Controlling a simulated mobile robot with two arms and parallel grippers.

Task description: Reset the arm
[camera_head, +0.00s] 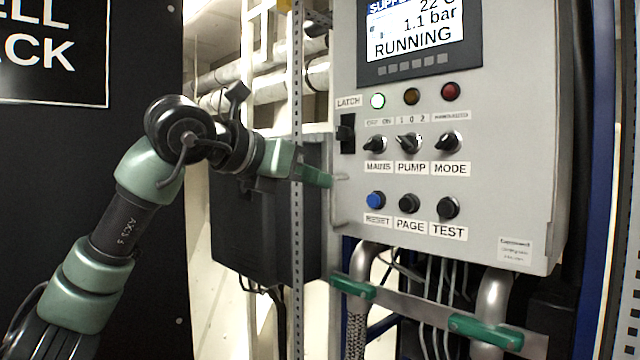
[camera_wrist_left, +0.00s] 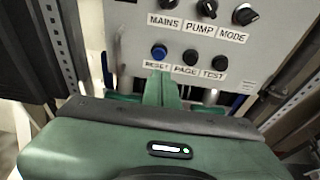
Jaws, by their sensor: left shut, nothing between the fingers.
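My left arm comes in from the left in the head view. Its green gripper (camera_head: 318,178) is shut and empty, just left of the grey control panel (camera_head: 490,200). In the left wrist view the closed fingers (camera_wrist_left: 162,88) point toward the panel, below the blue RESET button (camera_wrist_left: 159,52). That button also shows in the head view (camera_head: 375,200), to the right of the fingertips. I cannot tell whether the fingertips touch the panel's edge. My right gripper is not in view.
A perforated metal post (camera_head: 297,240) stands beside the gripper. A dark box (camera_head: 262,225) is behind the arm.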

